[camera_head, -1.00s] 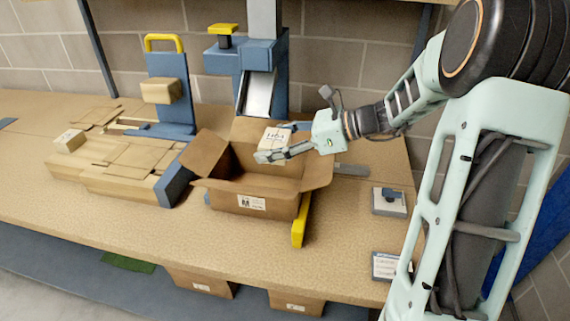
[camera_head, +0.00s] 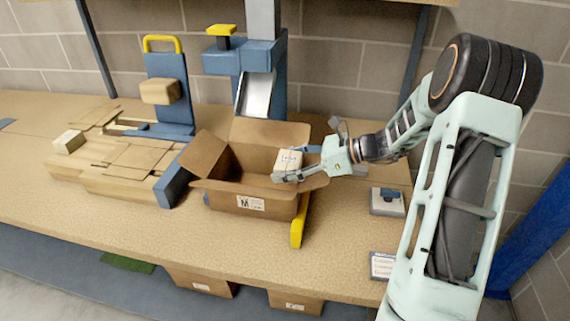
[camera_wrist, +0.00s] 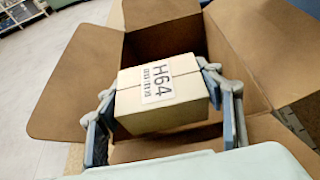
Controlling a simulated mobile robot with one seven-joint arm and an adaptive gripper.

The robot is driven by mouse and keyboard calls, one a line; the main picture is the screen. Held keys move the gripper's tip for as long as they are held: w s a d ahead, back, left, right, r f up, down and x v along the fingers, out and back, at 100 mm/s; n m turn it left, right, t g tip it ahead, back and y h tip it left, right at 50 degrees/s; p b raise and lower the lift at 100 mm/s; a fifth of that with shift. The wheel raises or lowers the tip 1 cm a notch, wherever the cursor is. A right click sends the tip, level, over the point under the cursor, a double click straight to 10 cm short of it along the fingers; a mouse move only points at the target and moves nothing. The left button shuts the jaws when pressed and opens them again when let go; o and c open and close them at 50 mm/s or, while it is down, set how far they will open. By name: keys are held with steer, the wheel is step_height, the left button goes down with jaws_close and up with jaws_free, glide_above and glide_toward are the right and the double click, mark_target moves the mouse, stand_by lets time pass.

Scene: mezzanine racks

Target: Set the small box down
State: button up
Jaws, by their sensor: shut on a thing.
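The small box (camera_head: 287,163) is a light cardboard carton with a white label. In the wrist view the small box (camera_wrist: 165,98) shows the label "H64" and sits between the two fingers. My gripper (camera_head: 297,164) is shut on it, one finger on each side. It holds the box at the right part of the open cardboard box (camera_head: 226,199), around rim height. The wrist view shows the open box's walls and flaps (camera_wrist: 78,80) around the small box. I cannot tell whether the small box touches the open box's wall.
A blue stand (camera_head: 262,55) rises behind the open box. Flat cardboard pieces (camera_head: 130,158) and another small box (camera_head: 69,142) lie at left. A yellow bar (camera_head: 298,228) stands at the open box's right. A small device (camera_head: 388,202) sits farther right. The front worktop (camera_head: 150,225) is clear.

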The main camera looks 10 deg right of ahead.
steer(key=shift+f+b, duration=0.3)
steer(key=shift+f, duration=0.3)
steer(key=o, duration=1.2)
steer(key=shift+c, duration=0.2)
steer(key=shift+r, duration=0.1)
steer(key=shift+d+r+p, duration=0.1)
steer(key=shift+r+p, duration=0.25)
steer(key=shift+r, duration=0.3)
steer(key=b+v, duration=0.1)
steer(key=v, duration=1)
steer(key=shift+s+d, duration=0.2)
steer(key=shift+d, duration=0.15)
steer(key=shift+r, duration=0.1)
